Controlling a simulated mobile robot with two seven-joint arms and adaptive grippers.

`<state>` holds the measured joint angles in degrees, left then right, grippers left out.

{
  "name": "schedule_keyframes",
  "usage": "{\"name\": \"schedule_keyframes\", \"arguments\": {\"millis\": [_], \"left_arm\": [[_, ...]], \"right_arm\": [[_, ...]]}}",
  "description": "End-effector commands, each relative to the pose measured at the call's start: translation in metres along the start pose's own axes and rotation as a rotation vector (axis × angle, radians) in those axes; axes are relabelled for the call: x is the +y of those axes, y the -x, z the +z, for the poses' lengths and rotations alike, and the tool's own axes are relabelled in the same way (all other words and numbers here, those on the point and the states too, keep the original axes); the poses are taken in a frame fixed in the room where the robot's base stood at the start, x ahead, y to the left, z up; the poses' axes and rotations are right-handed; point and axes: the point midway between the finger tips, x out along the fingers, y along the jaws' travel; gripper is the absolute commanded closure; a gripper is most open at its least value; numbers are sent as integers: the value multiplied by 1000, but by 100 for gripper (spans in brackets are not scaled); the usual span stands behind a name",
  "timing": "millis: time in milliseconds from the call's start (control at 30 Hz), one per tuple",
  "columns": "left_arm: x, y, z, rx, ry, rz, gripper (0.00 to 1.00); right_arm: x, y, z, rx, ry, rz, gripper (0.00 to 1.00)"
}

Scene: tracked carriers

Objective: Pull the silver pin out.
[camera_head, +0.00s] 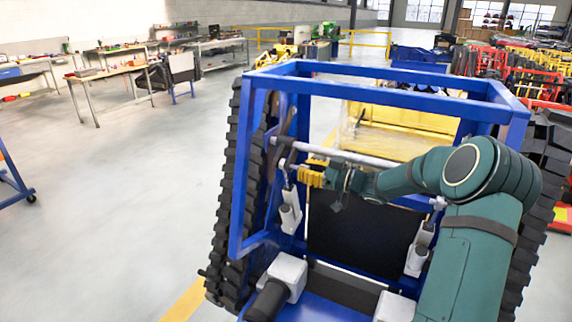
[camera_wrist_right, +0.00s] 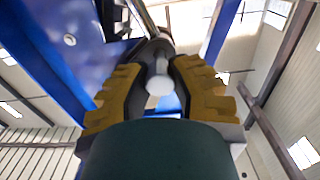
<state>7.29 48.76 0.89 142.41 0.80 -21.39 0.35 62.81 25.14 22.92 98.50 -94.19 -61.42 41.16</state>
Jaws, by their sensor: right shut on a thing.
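My right gripper (camera_head: 303,176), with yellow fingers, reaches from the right to the left side of the blue carrier frame (camera_head: 239,205). In the right wrist view its ridged yellow fingers (camera_wrist_right: 158,72) are closed on both sides of the silver pin (camera_wrist_right: 159,80), whose round pale end faces the camera. The pin's far part runs toward a dark grey piece beside the blue frame. In the head view the pin is mostly hidden by the fingers, so how deep it sits cannot be told. My left gripper is not in view.
A silver crossbar (camera_head: 350,155) runs just above my right gripper. White actuators (camera_head: 290,208) hang below it, with a black panel (camera_head: 350,238) between. Black tracks (camera_head: 236,190) flank the frame.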

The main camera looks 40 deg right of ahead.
Motion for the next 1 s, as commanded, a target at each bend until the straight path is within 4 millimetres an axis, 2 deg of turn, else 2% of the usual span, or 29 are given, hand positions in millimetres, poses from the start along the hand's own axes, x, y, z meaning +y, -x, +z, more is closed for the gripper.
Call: {"name": "schedule_keyframes", "arguments": {"millis": [1000], "left_arm": [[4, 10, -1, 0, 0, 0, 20]], "right_arm": [[0, 33, 0, -1, 0, 1, 100]]}}
